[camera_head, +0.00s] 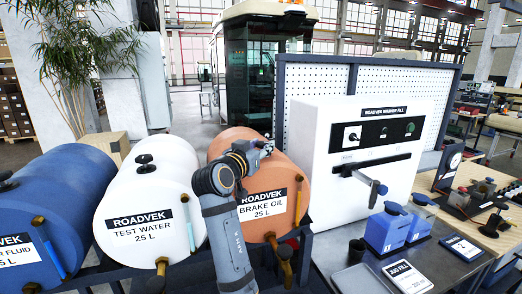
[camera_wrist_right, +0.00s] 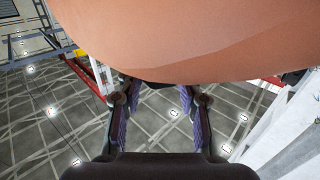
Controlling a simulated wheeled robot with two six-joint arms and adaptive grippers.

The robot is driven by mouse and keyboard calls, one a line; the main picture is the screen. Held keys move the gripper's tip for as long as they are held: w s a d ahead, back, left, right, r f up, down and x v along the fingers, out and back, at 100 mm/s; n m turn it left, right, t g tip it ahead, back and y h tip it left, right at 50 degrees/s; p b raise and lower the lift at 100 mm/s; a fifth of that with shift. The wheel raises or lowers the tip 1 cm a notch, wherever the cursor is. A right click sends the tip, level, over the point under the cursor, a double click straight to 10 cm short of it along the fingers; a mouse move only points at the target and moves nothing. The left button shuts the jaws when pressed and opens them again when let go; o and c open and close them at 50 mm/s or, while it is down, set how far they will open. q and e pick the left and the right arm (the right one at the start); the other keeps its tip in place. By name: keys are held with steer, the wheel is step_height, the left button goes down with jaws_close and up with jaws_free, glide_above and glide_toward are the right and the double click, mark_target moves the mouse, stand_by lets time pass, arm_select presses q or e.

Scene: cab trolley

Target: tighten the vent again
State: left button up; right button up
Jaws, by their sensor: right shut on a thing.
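The orange brake oil drum (camera_head: 285,170) lies on its side at the right of the row of drums. My right gripper (camera_head: 262,148) is at the top of this drum and is shut on its vent, which the gripper hides in the head view. In the right wrist view the orange drum (camera_wrist_right: 180,35) fills the top, the two fingers of my right gripper (camera_wrist_right: 160,105) point at it, and the vent cannot be made out. The white test water drum (camera_head: 135,200) has a black vent (camera_head: 145,160) on top. My left gripper is not in view.
A blue washer fluid drum (camera_head: 75,190) lies at the far left. A white washer fill cabinet (camera_head: 340,190) with a handle stands close on the right. Blue containers (camera_head: 388,228), a grey tray (camera_head: 358,282) and a jug fill card (camera_head: 407,276) are on the bench before it.

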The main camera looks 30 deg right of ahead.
mark_target(261, 143)
steer(key=shift+r, duration=0.15)
steer(key=o, duration=1.2)
steer(key=shift+c, duration=0.2)
step_height(261, 143, up, 10)
steer(key=shift+f, duration=0.1)
